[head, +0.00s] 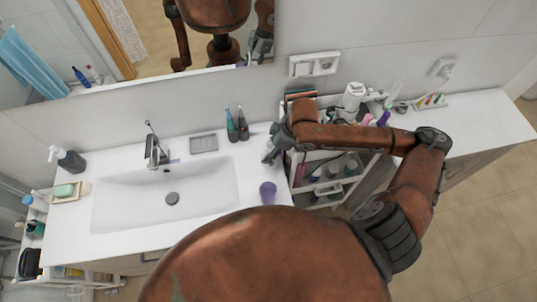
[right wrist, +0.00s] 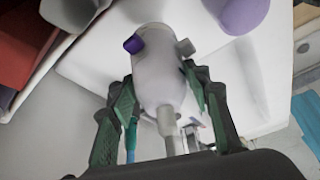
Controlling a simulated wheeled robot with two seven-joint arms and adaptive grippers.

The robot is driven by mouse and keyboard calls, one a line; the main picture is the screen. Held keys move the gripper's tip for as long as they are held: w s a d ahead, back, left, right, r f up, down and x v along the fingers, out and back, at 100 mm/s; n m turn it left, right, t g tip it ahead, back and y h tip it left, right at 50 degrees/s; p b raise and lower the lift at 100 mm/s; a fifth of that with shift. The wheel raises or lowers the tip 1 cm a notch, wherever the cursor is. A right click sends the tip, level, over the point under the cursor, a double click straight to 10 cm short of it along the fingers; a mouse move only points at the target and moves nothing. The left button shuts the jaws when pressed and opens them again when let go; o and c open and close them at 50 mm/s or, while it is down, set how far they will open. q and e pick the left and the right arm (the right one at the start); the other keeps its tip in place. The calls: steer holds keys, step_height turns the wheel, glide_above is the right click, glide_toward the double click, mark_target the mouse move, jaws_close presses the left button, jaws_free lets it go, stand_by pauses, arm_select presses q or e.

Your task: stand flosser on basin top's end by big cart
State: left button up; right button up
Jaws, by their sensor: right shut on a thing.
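My right gripper (head: 275,146) is over the right end of the white basin top (head: 217,222), beside the big cart (head: 323,157). In the right wrist view, my right gripper (right wrist: 165,105) is shut on the flosser (right wrist: 160,72), a pale body with a purple button and a thin grey nozzle pointing toward the camera. In the head view the flosser is mostly hidden by the gripper. I cannot tell whether its base touches the basin top. My left gripper is not in view.
A purple cup (head: 267,191) stands on the basin top in front of the gripper. Two dark bottles (head: 237,125) stand to its left, near a grey soap dish (head: 204,144). The sink (head: 165,195) fills the middle. A smaller cart (head: 33,238) is at far left.

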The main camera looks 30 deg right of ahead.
steer(key=shift+w+d+f, duration=0.25)
steer(key=shift+w+f, duration=0.7)
steer(key=shift+f, duration=1.8)
steer(key=o, duration=1.3)
steer(key=shift+f, duration=0.15)
steer(key=shift+c, duration=0.2)
steer(key=v, duration=1.2)
steer(key=shift+p, duration=0.4)
